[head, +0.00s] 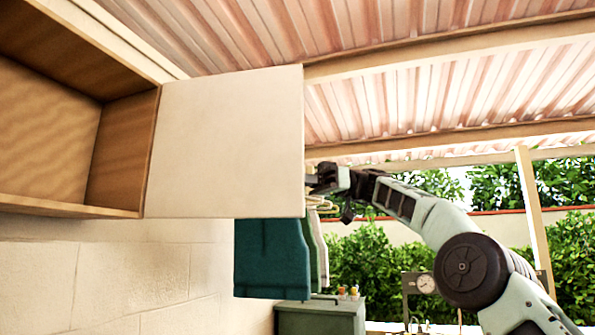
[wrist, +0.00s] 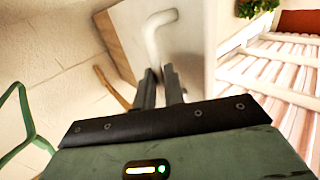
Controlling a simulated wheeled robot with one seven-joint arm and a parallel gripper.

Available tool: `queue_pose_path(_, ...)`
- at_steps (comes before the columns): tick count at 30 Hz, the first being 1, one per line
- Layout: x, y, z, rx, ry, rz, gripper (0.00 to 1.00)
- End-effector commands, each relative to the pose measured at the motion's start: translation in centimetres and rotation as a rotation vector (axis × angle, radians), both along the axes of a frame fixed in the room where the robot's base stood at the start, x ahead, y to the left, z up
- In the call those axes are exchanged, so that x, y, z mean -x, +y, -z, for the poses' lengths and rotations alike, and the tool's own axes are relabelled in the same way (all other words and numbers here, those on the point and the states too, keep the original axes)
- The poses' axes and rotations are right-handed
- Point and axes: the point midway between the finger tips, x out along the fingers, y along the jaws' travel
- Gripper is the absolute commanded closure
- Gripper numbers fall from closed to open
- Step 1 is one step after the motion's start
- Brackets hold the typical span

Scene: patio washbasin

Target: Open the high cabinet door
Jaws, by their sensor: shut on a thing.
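The high cabinet (head: 122,150) is at the upper left of the head view, its bare wooden inside exposed. Its white door (head: 225,140) stands swung open at the cabinet's right side. My gripper (head: 318,180) is at the door's free right edge, its fingertips partly hidden by the door. In the wrist view the pale bent handle (wrist: 154,38) stands on the door face (wrist: 188,38). My gripper's fingers (wrist: 166,80) are shut around the handle's end. In the head view the handle is hidden.
A pale block wall (head: 110,275) runs under the cabinet. A corrugated roof with beams (head: 430,55) is overhead. A green curved frame (wrist: 22,125) shows in the wrist view.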

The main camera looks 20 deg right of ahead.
Motion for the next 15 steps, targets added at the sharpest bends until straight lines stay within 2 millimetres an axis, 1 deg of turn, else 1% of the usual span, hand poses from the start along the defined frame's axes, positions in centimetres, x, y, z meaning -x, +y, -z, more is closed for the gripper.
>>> queue_pose_path(1, -0.06, 0.58, -0.01, -0.003, 0.004, -0.006, 1.00)
queue_pose_path(10, -0.06, 0.59, 0.06, -0.002, 0.004, -0.005, 1.00)
queue_pose_path(11, -0.05, 0.60, 0.06, -0.002, 0.004, -0.006, 0.84)
queue_pose_path(12, -0.05, 0.61, 0.07, -0.002, 0.004, -0.006, 0.73)
queue_pose_path(13, -0.04, 0.59, 0.06, -0.002, 0.004, -0.006, 0.68)
queue_pose_path(15, -0.03, 0.51, 0.05, -0.001, 0.003, -0.006, 0.68)
